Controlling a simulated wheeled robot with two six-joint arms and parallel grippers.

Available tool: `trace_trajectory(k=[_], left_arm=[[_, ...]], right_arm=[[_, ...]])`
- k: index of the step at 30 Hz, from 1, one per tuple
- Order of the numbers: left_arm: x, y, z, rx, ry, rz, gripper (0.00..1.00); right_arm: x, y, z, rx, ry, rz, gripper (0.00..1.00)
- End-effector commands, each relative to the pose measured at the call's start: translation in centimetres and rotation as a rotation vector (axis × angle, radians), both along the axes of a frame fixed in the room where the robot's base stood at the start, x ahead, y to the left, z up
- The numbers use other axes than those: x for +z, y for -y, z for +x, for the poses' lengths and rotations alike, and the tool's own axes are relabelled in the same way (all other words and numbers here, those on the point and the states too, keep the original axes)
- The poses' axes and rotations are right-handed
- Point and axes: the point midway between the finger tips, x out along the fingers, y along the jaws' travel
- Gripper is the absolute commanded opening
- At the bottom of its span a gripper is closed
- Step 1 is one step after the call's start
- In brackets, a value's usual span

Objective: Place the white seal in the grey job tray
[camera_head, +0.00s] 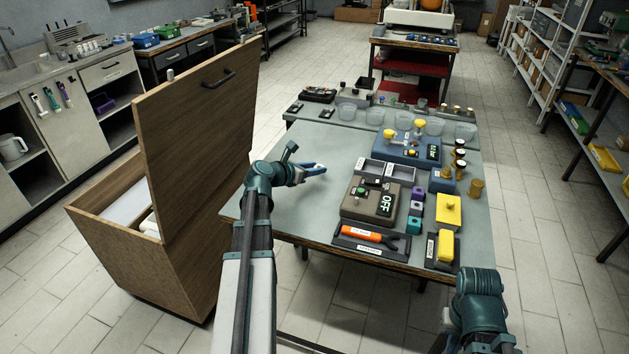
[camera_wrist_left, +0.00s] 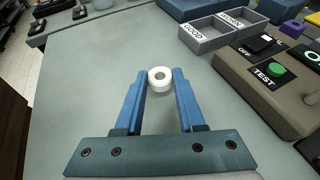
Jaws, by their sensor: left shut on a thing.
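The white seal (camera_wrist_left: 160,84) is a small thick ring with a hole in its middle. In the left wrist view it sits between the tips of the blue fingers of my left gripper (camera_wrist_left: 160,88), which is shut on it. In the head view this gripper (camera_head: 315,169) is over the left part of the grey table, and the seal is too small to make out. A grey tray (camera_head: 381,184) with two labelled compartments lies right of the gripper; it also shows in the left wrist view (camera_wrist_left: 212,45). Its visible compartments look empty. My right gripper is out of view.
A brown tester box (camera_head: 365,208) stands in front of the grey tray, with orange-handled pliers (camera_head: 368,235) nearer the front edge. Clear bowls (camera_head: 374,116) line the back. A wooden chest with raised lid (camera_head: 200,130) stands left. The table (camera_head: 290,215) around the gripper is clear.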

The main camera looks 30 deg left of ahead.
Motion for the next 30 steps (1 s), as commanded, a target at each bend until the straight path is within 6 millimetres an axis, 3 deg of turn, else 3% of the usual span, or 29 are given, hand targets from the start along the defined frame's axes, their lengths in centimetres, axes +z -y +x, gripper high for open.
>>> trace_trajectory(k=[7, 20, 21, 25, 30], left_arm=[[-3.4, 0.0, 0.0, 0.0, 0.0, 0.0, 0.0], [-3.7, 0.0, 0.0, 0.0, 0.0, 0.0, 0.0], [-3.5, 0.0, 0.0, 0.0, 0.0, 0.0, 0.45], [-3.5, 0.0, 0.0, 0.0, 0.0, 0.0, 0.68], [-3.5, 0.0, 0.0, 0.0, 0.0, 0.0, 0.68]], right_arm=[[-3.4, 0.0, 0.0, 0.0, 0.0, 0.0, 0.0], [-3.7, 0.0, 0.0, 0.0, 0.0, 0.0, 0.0], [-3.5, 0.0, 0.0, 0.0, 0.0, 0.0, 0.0], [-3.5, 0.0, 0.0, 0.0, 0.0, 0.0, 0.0], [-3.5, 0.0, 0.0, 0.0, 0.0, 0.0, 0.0]])
